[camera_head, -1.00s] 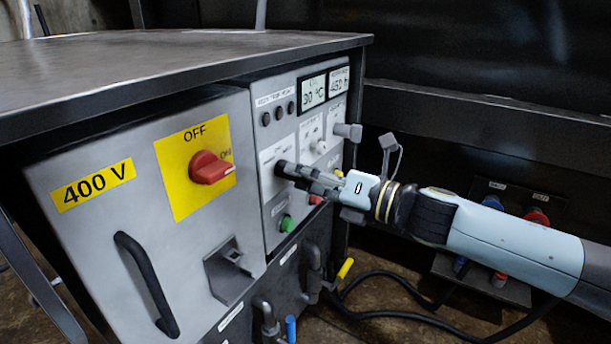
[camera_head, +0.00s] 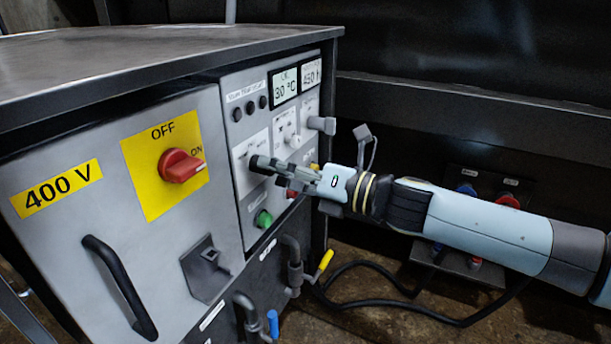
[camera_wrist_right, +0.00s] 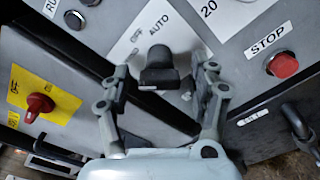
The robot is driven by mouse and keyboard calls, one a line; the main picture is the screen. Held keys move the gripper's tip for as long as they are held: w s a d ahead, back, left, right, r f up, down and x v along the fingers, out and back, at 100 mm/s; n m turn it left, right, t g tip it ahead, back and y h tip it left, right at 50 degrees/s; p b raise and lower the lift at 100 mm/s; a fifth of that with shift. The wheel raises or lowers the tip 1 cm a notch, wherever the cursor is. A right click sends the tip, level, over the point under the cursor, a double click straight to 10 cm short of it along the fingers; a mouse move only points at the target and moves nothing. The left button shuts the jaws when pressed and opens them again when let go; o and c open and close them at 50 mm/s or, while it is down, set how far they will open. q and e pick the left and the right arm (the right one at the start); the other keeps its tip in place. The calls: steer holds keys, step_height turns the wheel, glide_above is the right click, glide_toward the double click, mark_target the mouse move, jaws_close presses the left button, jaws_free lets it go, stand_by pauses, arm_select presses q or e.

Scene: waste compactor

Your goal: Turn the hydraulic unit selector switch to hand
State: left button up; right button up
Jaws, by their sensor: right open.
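The selector switch (camera_wrist_right: 158,68) is a black knob on a white plate (camera_wrist_right: 170,22) with the words OFF and AUTO beside it in the right wrist view. A hand label is not readable. The knob stands between the two spread fingers of my right gripper (camera_wrist_right: 163,74), with a gap visible on each side. In the head view my right gripper (camera_head: 268,168) reaches in from the right, its fingertips in front of the white selector plate (camera_head: 242,164). My left gripper is in neither view.
A red STOP button (camera_wrist_right: 284,65) is right of the selector in the wrist view. A green button (camera_head: 263,219) sits below my fingers. The red main switch (camera_head: 181,165) on its yellow plate is to the left. A grey pipe with a yellow handle (camera_head: 326,261) stands below.

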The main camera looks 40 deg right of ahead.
steer(key=v, duration=1.1)
steer(key=shift+s, duration=0.4)
steer(key=shift+d, duration=0.1)
